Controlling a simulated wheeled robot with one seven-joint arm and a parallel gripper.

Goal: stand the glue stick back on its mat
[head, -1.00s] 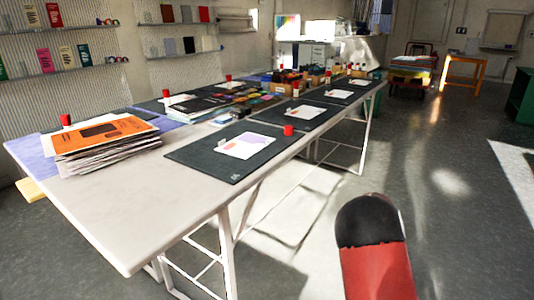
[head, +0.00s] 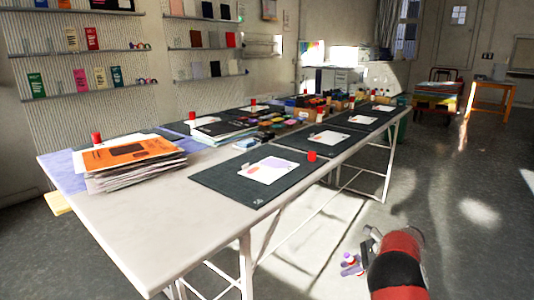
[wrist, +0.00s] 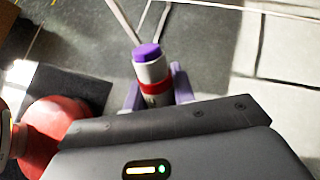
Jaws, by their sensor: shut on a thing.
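The glue stick (wrist: 152,70) is white with a purple end and a red band. My gripper (wrist: 155,92) is shut on it, with a purple finger on each side. In the head view the glue stick (head: 349,260) and my gripper (head: 352,268) are small at the lower right, over the floor and right of the table, apart from it. The nearest dark mat (head: 225,185) lies on the table with a printed white sheet (head: 268,170) on it. A short red cylinder (head: 311,156) stands near that mat's right corner.
The pale table (head: 120,220) has a bare front left part. A paper stack with an orange sheet (head: 130,152) lies at the left. Several other mats, red-topped sticks and art supplies fill the far part. Table legs (head: 245,262) stand below the edge.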

